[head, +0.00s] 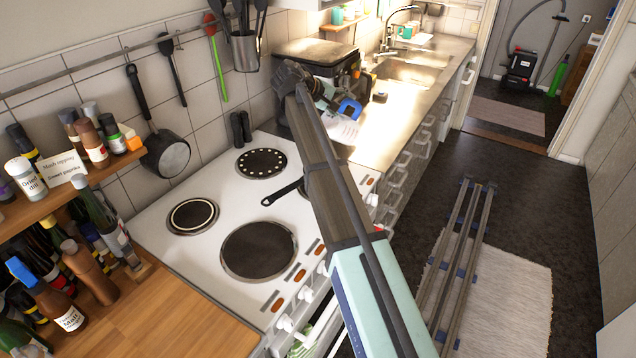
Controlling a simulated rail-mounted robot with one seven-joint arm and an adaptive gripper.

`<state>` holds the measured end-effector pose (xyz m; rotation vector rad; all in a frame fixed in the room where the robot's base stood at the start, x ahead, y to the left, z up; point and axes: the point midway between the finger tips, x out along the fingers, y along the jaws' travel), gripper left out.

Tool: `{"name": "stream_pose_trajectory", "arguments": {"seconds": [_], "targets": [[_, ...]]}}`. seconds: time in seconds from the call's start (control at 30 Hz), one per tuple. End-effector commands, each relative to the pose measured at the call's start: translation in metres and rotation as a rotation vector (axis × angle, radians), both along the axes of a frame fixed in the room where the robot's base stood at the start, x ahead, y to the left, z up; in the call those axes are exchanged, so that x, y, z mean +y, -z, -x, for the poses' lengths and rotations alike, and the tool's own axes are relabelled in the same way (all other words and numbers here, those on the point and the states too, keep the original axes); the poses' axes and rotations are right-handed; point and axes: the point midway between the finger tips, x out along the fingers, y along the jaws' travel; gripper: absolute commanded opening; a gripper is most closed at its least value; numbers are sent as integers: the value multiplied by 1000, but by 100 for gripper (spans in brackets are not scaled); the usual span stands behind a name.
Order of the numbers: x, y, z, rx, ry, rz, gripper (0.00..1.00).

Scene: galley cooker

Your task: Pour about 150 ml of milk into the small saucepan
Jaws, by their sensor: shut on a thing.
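My gripper (345,112) is at the end of my arm, over the far right part of the cooker, by the worktop. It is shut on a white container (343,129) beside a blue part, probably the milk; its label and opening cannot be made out. A small saucepan with a black handle (283,193) stands on the right side of the cooker. Its handle points left, and my arm hides its body and inside. My gripper is beyond the saucepan, towards the sink.
The white cooker has bare hotplates: a large front one (258,250), a left one (192,216) and a back one (261,163). Bottles and spice jars crowd the left shelves (60,195). A pan (166,156) hangs on the wall. A dark appliance (313,52) stands behind my gripper.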

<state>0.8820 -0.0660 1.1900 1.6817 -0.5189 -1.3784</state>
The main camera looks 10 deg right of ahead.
Motion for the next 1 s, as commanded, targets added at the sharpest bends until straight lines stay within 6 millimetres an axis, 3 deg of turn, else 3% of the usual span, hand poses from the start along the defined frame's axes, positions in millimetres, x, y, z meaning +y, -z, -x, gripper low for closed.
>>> {"name": "stream_pose_trajectory", "arguments": {"seconds": [1.0], "targets": [[5, 0, 2, -26, 0, 68, 0]]}}
